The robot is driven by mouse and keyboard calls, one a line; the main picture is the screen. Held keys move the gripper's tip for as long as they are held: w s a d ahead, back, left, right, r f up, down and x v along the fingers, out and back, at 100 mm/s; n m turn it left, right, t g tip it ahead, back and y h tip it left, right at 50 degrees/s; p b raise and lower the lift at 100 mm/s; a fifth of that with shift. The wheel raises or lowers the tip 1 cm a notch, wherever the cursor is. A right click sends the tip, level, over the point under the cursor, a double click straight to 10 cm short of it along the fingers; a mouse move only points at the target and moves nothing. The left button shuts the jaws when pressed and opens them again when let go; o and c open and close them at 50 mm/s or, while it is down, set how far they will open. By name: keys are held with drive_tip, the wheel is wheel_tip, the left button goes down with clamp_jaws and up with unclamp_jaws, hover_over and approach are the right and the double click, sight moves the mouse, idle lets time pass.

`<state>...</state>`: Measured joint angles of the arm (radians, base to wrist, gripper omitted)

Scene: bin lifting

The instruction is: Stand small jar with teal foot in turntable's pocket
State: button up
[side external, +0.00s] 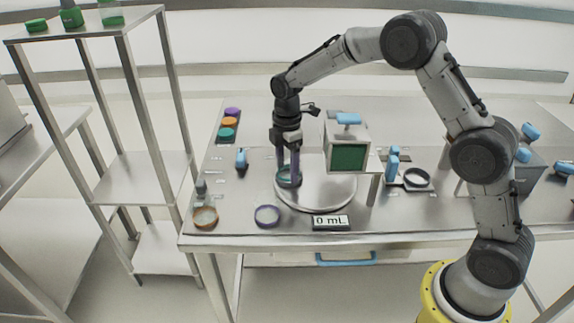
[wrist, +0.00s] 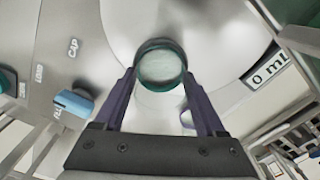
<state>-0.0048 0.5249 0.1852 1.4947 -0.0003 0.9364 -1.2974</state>
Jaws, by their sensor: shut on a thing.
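The small clear jar with a teal ring (wrist: 161,66) is between the fingertips of my gripper (wrist: 160,78) in the wrist view. My gripper also shows in the side view (side external: 289,172), pointing down and shut on the jar (side external: 287,182). The jar looks upright, over the left part of the round grey turntable (side external: 325,197). I cannot tell whether its bottom touches the turntable. The pocket is not clearly visible; the jar and fingers cover that spot. A faint pale round outline shows just below the jar in the wrist view.
A box with a green front (side external: 348,157) and blue top handle stands close right of my gripper, over the turntable. A "0 mL" display (side external: 331,222) sits at the front edge. A blue-handled item (side external: 241,158) stands left.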

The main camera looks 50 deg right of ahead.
sight(288, 154)
drive_tip(key=shift+s+f, duration=0.2)
drive_tip(key=shift+f, duration=0.45)
idle(0.4)
drive_tip(key=shift+d+f, duration=0.1)
drive_tip(key=shift+f, duration=0.3)
idle(0.4)
drive_tip(key=o, duration=1.4)
drive_tip(key=shift+w+r, duration=0.15)
drive_tip(key=shift+r, duration=4.15)
